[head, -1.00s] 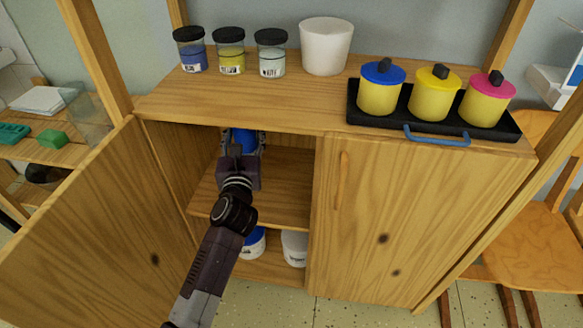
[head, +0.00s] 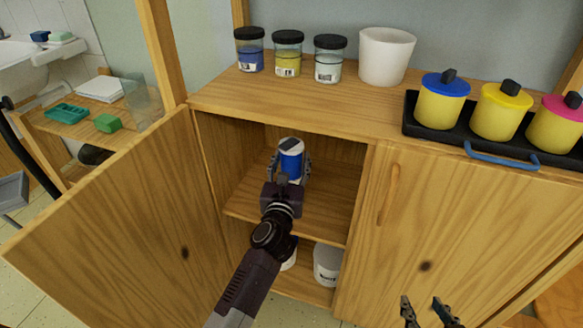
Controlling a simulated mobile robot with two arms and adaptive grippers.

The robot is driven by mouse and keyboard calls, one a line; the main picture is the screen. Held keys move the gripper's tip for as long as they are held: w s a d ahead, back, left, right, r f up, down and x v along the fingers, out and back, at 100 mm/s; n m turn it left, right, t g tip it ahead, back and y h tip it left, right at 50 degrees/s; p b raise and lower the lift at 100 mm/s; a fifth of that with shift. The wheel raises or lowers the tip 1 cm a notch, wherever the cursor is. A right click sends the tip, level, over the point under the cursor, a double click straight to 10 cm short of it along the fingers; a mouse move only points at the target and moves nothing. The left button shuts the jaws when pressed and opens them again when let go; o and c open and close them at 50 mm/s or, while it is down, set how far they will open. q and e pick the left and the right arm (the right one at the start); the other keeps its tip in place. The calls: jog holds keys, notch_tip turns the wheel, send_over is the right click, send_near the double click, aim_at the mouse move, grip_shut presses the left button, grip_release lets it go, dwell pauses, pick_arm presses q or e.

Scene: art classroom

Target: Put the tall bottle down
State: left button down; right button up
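The tall bottle (head: 291,163), blue with a white top and a dark patch, is upright inside the open left side of the cabinet, above the middle shelf (head: 250,195). My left gripper (head: 291,170) reaches in from the front, with one finger on each side of the bottle, and appears shut on it. The gripper's palm hides the bottle's base, so I cannot tell whether it touches the shelf. My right gripper (head: 425,312) is at the bottom right, in front of the closed door, open and empty.
The left door (head: 110,220) stands open; the right door (head: 440,230) is closed. White containers (head: 327,264) stand on the lower shelf. Several paint jars (head: 288,53), a white cup (head: 386,56) and a black tray (head: 410,130) of lidded pots are on the cabinet top (head: 240,92).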

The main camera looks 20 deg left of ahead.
pick_arm(q)
jog(key=shift+f+b, duration=0.35)
jog(key=shift+f, duration=0.25)
pick_arm(e)
jog(key=w+r+t, duration=0.1)
jog(key=w+a+r+t, duration=0.1)
jog(key=r, duration=0.1)
jog(key=w+r+y, duration=0.1)
jog(key=shift+w+a+r+t, duration=0.1)
jog(key=shift+a+r+t, duration=0.15)
jog(key=shift+r+t, duration=0.15)
pick_arm(q)
jog(key=shift+f, duration=0.15)
pick_arm(e)
jog(key=shift+w+r, duration=0.15)
jog(key=shift+r, duration=0.15)
pick_arm(q)
jog(key=c, duration=1)
grip_release()
jog(key=shift+f, duration=0.1)
